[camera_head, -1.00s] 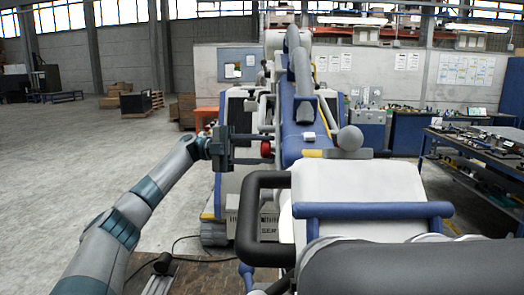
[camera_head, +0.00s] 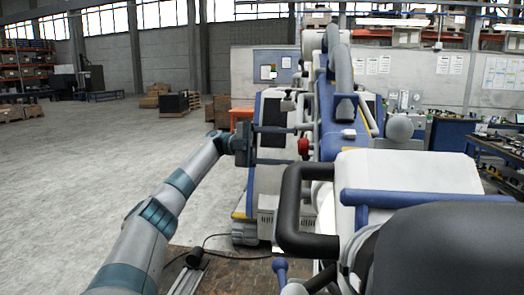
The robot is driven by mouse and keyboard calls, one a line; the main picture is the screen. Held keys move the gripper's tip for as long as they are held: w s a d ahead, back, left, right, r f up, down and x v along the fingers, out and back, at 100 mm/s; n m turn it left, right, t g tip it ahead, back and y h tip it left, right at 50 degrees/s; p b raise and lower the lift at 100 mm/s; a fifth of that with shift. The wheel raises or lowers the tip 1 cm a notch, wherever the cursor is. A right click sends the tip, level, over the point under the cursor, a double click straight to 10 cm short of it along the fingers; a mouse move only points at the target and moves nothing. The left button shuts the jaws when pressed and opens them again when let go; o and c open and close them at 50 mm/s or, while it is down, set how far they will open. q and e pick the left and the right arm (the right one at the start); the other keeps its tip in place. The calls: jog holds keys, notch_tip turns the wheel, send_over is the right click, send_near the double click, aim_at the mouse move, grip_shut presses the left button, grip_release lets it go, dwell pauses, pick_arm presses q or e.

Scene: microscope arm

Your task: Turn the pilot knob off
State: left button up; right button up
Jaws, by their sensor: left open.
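My right gripper is not in view.
A thick black handle loop (camera_head: 290,210) and a white padded panel (camera_head: 410,173) with a blue bar stand in front of the machine. A dark cable (camera_head: 215,240) lies on the floor mat. A workbench (camera_head: 500,150) is at right.

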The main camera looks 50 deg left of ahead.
pick_arm(q)
jog(key=b+v, duration=0.1)
jog(key=v, duration=0.6)
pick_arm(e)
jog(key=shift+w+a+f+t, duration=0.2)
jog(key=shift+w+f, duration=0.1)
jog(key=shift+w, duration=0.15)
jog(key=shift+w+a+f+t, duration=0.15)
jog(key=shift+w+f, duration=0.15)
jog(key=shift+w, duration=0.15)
pick_arm(q)
jog(key=shift+a, duration=0.1)
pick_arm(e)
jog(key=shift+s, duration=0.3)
